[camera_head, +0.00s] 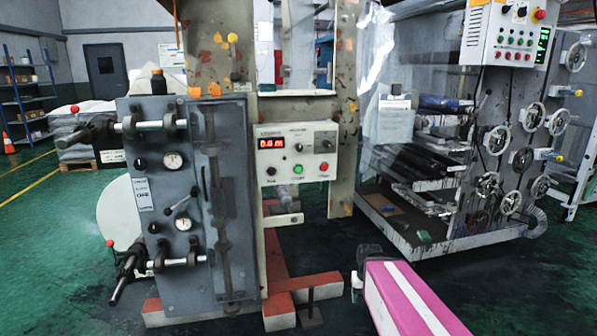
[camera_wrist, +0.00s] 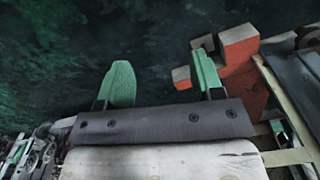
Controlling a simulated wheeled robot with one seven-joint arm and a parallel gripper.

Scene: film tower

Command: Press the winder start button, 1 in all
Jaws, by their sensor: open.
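The winder's control panel (camera_head: 264,153) is a pale box on the machine post in the head view. It has a red lit display (camera_head: 271,142) that seems to read 0.6 m. Along its lower edge are a dark knob or button, a green button (camera_head: 298,169) and a red button (camera_head: 323,166); their labels are too small to read. My gripper (camera_wrist: 162,80) shows in the wrist view with its two green fingers apart and nothing between them. It is over the dark green floor, away from the panel. The panel's buttons are not in the wrist view.
A grey machine cabinet (camera_head: 150,225) with gauges and rollers stands left of the panel. Orange-red base feet (camera_head: 305,283) stick out below it, also in the wrist view (camera_wrist: 239,45). A roller machine with handwheels (camera_head: 497,140) stands right. Between them is dark floor.

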